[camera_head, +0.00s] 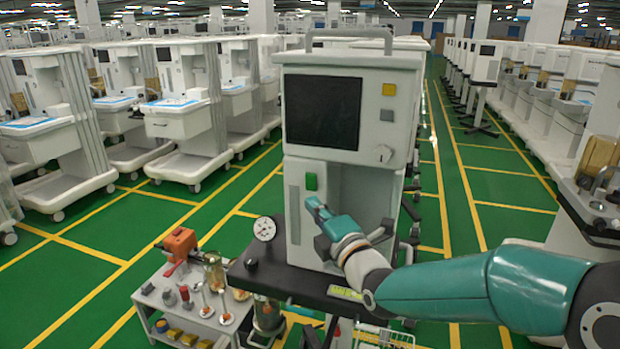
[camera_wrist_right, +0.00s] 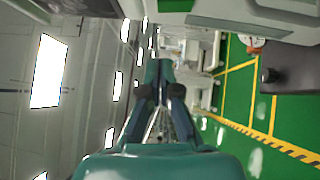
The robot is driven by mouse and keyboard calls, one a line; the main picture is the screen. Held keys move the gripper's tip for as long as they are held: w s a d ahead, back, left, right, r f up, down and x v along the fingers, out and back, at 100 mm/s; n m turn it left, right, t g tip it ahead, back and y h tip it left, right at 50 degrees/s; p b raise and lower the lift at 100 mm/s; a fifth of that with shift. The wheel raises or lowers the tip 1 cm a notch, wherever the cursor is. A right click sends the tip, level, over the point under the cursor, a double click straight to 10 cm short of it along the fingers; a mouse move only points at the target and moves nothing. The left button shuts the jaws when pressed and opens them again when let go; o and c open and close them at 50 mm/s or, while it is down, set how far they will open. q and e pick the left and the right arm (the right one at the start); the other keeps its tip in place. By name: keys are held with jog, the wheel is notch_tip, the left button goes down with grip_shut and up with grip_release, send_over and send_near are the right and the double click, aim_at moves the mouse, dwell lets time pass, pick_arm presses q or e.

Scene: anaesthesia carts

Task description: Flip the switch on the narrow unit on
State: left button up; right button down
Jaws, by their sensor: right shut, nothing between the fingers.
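The narrow unit (camera_head: 403,124) is a pale grey box with a dark screen, standing upright on a black-topped stand in the middle of the head view. A small green switch (camera_head: 311,181) sits on its lower front, left of a recess. I cannot tell its on or off position. My teal right gripper (camera_head: 315,205) is shut and empty, its fingertips just below the switch in the picture. A gap to the panel cannot be judged. My left gripper is not in view.
A round gauge (camera_head: 264,228) stands at the left edge of the black top (camera_head: 290,279). A low cart (camera_head: 172,312) with small parts and an orange device (camera_head: 178,244) is at lower left. Rows of white carts line both sides, with green floor between.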

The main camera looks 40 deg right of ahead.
jog(key=w+d+p, duration=0.1)
jog(key=w, duration=0.1)
jog(key=w+d+p, duration=0.1)
jog(key=w+d, duration=0.1)
jog(key=w+d+r+p, duration=0.1)
jog(key=w+d, duration=0.1)
jog(key=w, duration=0.1)
jog(key=shift+r, duration=0.1)
jog(key=shift+w+d+r+p, duration=0.15)
jog(key=shift+d+r+p, duration=0.1)
jog(key=shift+d+p, duration=0.05)
jog(key=shift+f, duration=0.15)
jog(key=s+a+r+b, duration=0.1)
jog(key=s+a+b, duration=0.4)
jog(key=s, duration=0.6)
jog(key=shift+s+a+r, duration=0.2)
jog(key=shift+a+r, duration=0.15)
jog(key=shift+a, duration=0.45)
